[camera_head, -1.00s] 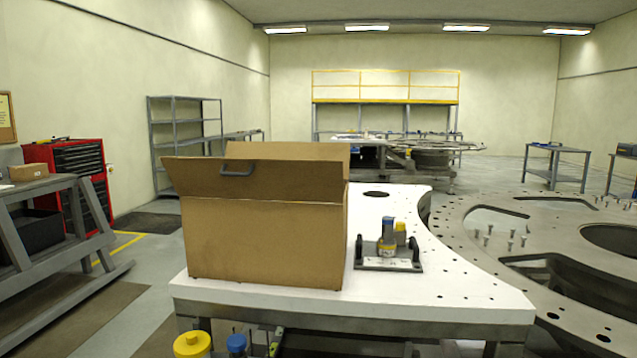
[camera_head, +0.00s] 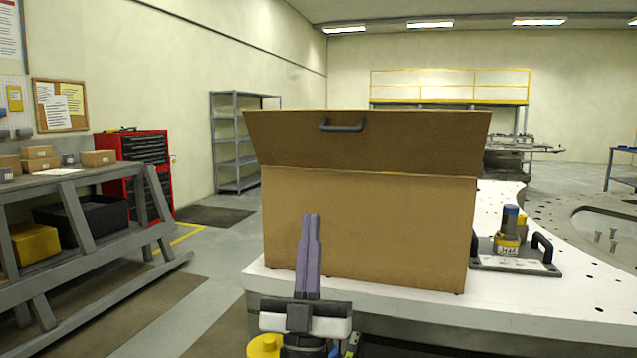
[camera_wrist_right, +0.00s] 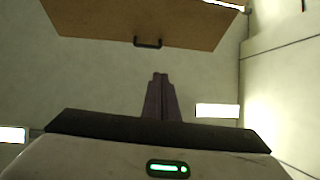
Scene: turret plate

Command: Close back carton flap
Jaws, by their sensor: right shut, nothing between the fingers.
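A brown carton (camera_head: 365,230) stands on the white table top. A wide flap (camera_head: 290,140) with a dark handle (camera_head: 343,126) rises from its near top edge and leans outward, open. Any flap behind it and the carton's inside are hidden. My right gripper (camera_head: 312,216) points upward in front of the carton's near wall, below the flap. Its fingers are together and empty. The right wrist view looks up past the closed fingertips (camera_wrist_right: 160,75) at the flap (camera_wrist_right: 110,18) and its handle (camera_wrist_right: 148,43), apart from them. My left gripper is not in view.
A dark fixture with handles and a blue-topped cylinder (camera_head: 510,225) stands right of the carton on the white table top (camera_head: 560,285). A grey rack (camera_head: 85,230) stands at the left. Floor between rack and table is clear.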

